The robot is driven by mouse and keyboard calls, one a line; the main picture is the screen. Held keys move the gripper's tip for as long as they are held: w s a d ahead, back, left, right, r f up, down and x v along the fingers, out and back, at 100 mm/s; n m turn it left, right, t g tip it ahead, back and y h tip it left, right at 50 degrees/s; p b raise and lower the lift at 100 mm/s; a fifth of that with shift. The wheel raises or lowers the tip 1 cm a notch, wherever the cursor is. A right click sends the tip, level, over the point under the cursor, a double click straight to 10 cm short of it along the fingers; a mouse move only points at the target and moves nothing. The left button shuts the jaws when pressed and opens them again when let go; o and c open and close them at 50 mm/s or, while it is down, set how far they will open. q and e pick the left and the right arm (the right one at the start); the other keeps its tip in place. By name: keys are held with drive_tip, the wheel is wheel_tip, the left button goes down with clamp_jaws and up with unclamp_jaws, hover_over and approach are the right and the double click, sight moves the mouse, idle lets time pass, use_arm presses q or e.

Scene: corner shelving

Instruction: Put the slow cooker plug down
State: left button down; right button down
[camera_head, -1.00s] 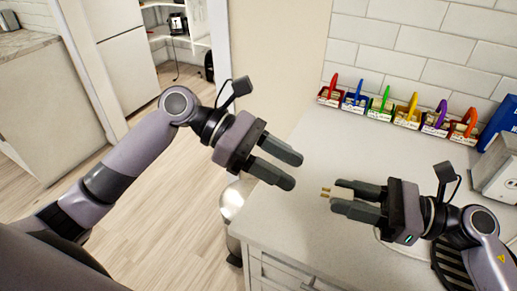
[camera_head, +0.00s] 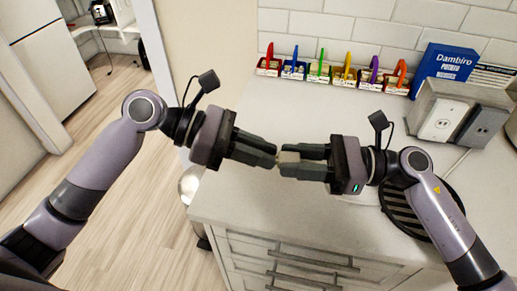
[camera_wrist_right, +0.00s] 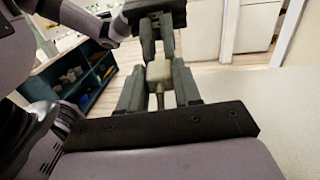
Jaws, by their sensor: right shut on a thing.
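The small beige plug (camera_head: 289,157) is between the fingers of my right gripper (camera_head: 285,162), which is shut on it above the counter. In the right wrist view, the plug (camera_wrist_right: 159,72) sits between the right fingers, with its cord running back towards the palm. My left gripper (camera_head: 274,157) faces the right one, its fingertips at the plug's front end. The left fingers also show in the right wrist view (camera_wrist_right: 157,45), close together beyond the plug. The plug's prongs are hidden, and I cannot tell whether the left fingers grip them.
Several small boxes with coloured handles (camera_head: 343,76) line the wall. A round black slatted piece (camera_head: 400,205) lies under my right arm. The middle counter (camera_head: 330,115) is clear.

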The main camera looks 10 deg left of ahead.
drive_tip(key=c, duration=0.7)
unclamp_jaws()
